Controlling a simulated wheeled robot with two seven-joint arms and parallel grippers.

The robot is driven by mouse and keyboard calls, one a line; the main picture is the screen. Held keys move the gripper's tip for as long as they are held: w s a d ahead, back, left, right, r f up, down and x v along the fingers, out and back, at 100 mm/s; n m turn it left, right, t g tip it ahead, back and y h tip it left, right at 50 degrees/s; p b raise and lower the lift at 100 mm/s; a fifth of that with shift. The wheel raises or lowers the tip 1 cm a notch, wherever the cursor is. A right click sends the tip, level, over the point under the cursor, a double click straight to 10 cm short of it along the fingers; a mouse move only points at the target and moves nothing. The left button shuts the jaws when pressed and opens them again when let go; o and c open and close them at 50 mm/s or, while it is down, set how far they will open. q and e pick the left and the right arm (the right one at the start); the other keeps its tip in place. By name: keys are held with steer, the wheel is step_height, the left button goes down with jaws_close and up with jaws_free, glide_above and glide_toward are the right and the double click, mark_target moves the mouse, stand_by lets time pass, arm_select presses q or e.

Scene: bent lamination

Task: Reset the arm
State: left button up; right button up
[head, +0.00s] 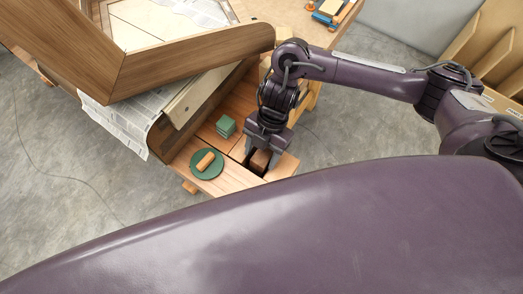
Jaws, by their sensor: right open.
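My right gripper (261,160) points down at the near end of the wooden bench (222,183). Its jaws are open around or just above a small brown block (261,160); I cannot tell whether they touch it. My right arm (365,78) reaches in from the right side of the view. My left gripper is not in view.
A green disc (197,171) with a tan roll and a green block stack (225,126) sit left of the gripper. A large bent wooden piece (190,60) and newspaper (118,122) lie beyond. Shelving (490,50) stands at right. Floor at left looks mostly clear.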

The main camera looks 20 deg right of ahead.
steer(key=shift+o, duration=0.4)
steer(key=shift+w+a+r, duration=0.2)
steer(key=shift+o, duration=0.8)
steer(key=shift+w+r+p, duration=0.15)
steer(key=shift+r+p, duration=0.35)
steer(key=shift+p, duration=0.05)
steer(key=shift+a+r+p, duration=0.15)
steer(key=shift+r+p, duration=0.4)
steer(key=shift+p, duration=0.05)
steer(key=shift+d+r+p, duration=0.2)
steer(key=shift+r+p, duration=0.85)
steer(key=shift+r, duration=0.1)
steer(key=shift+s+r+p, duration=0.2)
steer(key=shift+r+p, duration=1.35)
steer(key=shift+r, duration=0.1)
steer(key=shift+f, duration=0.1)
